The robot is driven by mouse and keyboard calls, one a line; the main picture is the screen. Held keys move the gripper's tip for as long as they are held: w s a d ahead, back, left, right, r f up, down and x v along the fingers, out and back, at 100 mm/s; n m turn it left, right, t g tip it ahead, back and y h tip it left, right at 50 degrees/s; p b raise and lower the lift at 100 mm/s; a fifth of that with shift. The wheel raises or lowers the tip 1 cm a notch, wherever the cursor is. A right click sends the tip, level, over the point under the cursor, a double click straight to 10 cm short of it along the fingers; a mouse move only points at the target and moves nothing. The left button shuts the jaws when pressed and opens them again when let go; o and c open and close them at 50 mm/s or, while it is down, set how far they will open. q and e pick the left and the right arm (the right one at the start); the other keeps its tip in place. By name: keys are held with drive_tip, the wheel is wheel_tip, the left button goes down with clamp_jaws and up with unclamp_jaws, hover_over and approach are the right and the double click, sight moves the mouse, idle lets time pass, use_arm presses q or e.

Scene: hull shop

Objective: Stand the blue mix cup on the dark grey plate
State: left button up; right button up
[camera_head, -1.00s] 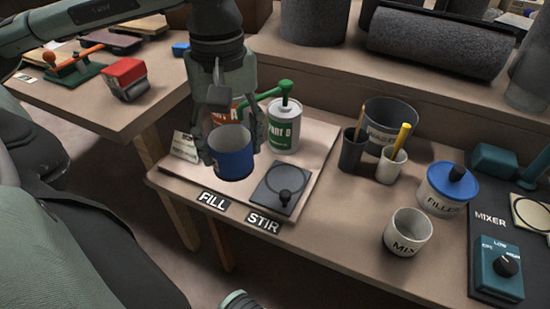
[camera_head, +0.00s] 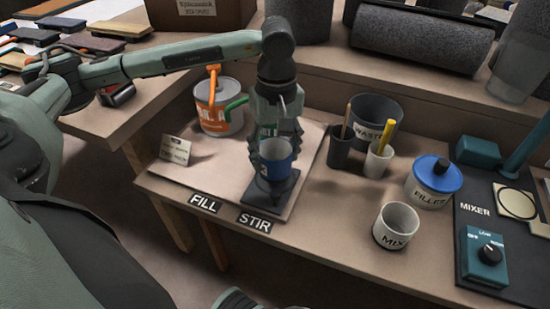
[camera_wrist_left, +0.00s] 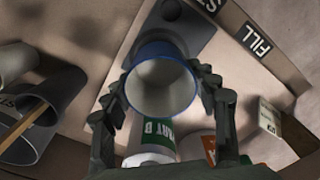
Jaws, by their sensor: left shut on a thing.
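The blue mix cup (camera_head: 276,161) is upright in my left gripper (camera_head: 270,150), whose fingers are shut on its sides. In the left wrist view I look down into the pale inside of the cup (camera_wrist_left: 162,88), held between the two fingertips (camera_wrist_left: 164,90). The dark grey plate (camera_head: 284,203) lies at the front of the pale board, with a dark knob on it. The cup is in front of the plate's rear part in the head view. In the wrist view the plate (camera_wrist_left: 194,40) shows just beyond the cup rim. I cannot tell whether cup and plate touch. My right gripper is not in view.
The Part A can (camera_head: 218,108) with an orange pump stands left of my gripper; the Part B can is mostly hidden behind it. A small card (camera_head: 176,150) stands at left. The waste bin (camera_head: 377,118), two tool cups, MIX cup (camera_head: 396,226) and filler tub (camera_head: 433,185) are at right.

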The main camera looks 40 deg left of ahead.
use_arm(q)
drive_tip(key=shift+f, duration=1.05)
drive_tip(key=o, duration=1.2)
drive_tip(key=shift+c, duration=0.2)
wheel_tip(320, 180, up, 12)
drive_tip(key=shift+r, duration=0.1)
